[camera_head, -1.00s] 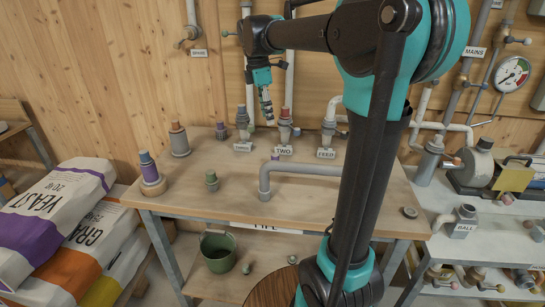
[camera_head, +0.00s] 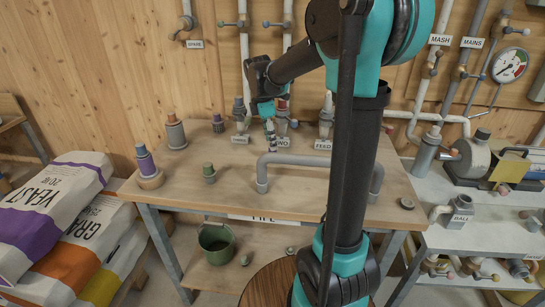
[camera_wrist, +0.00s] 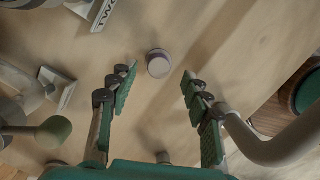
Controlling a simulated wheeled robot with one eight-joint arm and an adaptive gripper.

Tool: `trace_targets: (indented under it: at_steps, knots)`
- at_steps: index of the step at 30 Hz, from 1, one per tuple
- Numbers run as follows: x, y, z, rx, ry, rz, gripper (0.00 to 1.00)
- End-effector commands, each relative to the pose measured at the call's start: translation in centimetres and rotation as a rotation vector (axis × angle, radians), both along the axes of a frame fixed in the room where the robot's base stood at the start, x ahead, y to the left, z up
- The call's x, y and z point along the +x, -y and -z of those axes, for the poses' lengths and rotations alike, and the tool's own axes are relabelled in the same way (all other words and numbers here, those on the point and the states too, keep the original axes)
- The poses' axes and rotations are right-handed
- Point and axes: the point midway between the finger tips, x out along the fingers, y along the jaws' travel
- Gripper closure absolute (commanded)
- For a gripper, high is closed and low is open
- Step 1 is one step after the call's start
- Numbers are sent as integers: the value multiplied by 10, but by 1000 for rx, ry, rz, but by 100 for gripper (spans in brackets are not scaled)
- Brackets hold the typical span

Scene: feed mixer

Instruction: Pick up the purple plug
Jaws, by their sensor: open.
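The purple plug (camera_wrist: 159,63) stands on the wooden bench top in the wrist view, a small round piece with a pale grey top and a purple side. It lies between the lines of my two fingers, near the fingertips, with space on both sides. My gripper (camera_wrist: 155,75) is open and empty, pointing down at the bench.
A grey bent pipe (camera_head: 322,158) stands right of my gripper; it also shows in the wrist view (camera_wrist: 275,152). Labelled pipe fittings stand behind.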

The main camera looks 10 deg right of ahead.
Motion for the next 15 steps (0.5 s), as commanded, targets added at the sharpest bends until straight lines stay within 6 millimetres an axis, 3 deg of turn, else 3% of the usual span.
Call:
trace_targets:
  at_steps: [7,15]
  knots:
    - [2,7,34,0,0,2,51]
    - [2,8,40,0,0,1,51]
